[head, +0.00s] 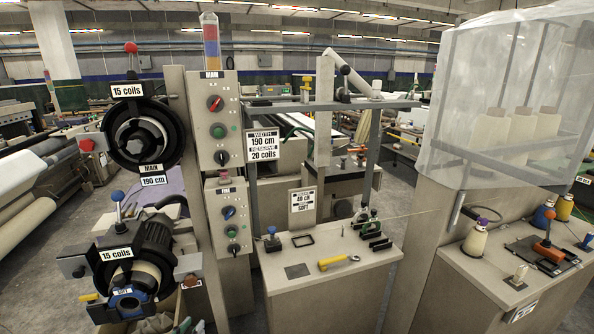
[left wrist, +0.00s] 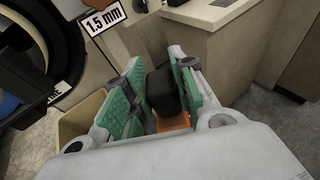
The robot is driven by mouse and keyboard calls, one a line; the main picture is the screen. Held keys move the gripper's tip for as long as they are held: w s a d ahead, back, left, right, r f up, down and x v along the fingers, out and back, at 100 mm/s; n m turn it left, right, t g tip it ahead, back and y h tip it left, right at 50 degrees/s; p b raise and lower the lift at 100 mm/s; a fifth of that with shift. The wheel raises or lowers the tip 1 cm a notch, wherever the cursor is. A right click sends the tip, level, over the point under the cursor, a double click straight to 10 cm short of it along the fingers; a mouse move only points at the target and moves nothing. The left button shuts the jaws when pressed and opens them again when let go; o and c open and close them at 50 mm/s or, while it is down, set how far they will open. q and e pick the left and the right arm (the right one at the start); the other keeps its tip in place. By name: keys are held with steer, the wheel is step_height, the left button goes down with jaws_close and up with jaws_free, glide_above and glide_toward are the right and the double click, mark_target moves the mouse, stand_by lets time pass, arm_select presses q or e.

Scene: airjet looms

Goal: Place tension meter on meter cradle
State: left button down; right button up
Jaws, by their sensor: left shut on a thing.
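My left gripper (left wrist: 155,95), with green-padded fingers, is shut on a black and orange thing (left wrist: 162,92), which looks like the tension meter. Its lower part is hidden by the gripper. In the head view only a bit of the gripper (head: 183,325) shows at the bottom left edge, and the held thing cannot be made out. My right gripper is not in view.
A yellow tool (head: 338,262), a dark flat plate (head: 297,271) and a blue-knobbed part (head: 271,240) are on the worktop. Coil drums (head: 140,143) and a control box (head: 213,118) stand at left. An open box (left wrist: 82,118) is beside the gripper.

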arm_select(q)
steer(key=d+n+y, duration=0.2)
steer(key=d, duration=0.5)
steer(key=shift+y, duration=0.4)
steer(key=shift+r, duration=0.15)
stand_by(0.4)
stand_by(0.5)
steer(key=f, duration=0.2)
steer(key=s+f, duration=0.1)
steer(key=f, duration=0.1)
steer(key=shift+f, duration=0.25)
steer(key=shift+s, duration=0.1)
